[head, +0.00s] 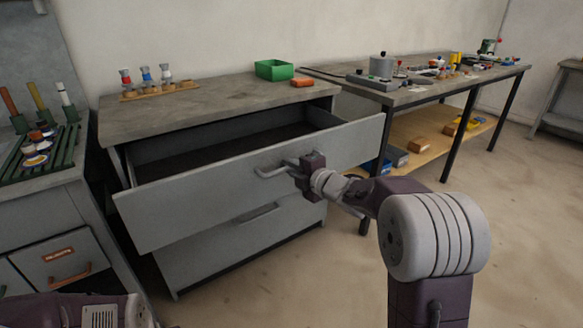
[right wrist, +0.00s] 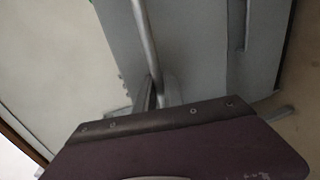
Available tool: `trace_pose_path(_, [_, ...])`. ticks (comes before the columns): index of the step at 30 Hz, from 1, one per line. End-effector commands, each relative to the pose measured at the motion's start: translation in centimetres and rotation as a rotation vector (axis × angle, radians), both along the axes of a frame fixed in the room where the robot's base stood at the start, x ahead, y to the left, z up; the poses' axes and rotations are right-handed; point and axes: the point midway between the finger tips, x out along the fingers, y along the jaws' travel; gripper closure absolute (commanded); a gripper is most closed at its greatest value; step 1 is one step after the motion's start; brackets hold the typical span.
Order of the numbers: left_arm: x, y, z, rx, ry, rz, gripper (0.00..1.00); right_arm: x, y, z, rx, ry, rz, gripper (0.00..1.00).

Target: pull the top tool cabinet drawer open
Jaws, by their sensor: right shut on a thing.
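The tool cabinet (head: 225,257) is grey with a worn top. Its top drawer (head: 190,205) stands well open, and its empty-looking dark inside shows behind the front. The lower drawer is shut. My right gripper (head: 305,170) is shut on the top drawer's bar handle (head: 268,173), at the handle's right end. In the right wrist view the handle (right wrist: 146,40) runs down to the jaws, against the grey drawer front (right wrist: 190,50). My left gripper is not in view; only part of my left arm shows at the bottom left.
A green bin (head: 274,70), a red-orange block (head: 302,82) and a rack of small bottles (head: 158,86) stand on the cabinet top. A workbench (head: 440,88) with parts is at the right. Another cabinet (head: 55,215) is at the left. Floor is clear at front right.

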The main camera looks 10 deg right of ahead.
Motion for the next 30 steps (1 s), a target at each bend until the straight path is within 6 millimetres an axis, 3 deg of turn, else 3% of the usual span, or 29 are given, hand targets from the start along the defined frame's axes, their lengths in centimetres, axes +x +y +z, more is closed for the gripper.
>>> trace_pose_path(8, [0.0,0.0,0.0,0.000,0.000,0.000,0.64,0.0,0.0,0.0,0.000,0.000,0.001,1.00])
trace_pose_path(9, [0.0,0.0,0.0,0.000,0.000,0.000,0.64,0.0,0.0,0.0,0.000,0.000,0.001,0.82])
trace_pose_path(11, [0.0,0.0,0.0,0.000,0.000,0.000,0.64,0.0,0.0,0.0,0.001,-0.001,0.001,0.66])
trace_pose_path(22, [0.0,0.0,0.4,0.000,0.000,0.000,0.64,-0.6,-0.3,0.4,0.000,-0.001,-0.001,0.66])
trace_pose_path(30, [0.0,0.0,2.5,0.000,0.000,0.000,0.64,-5.9,-2.3,1.8,0.000,0.000,-0.004,0.66])
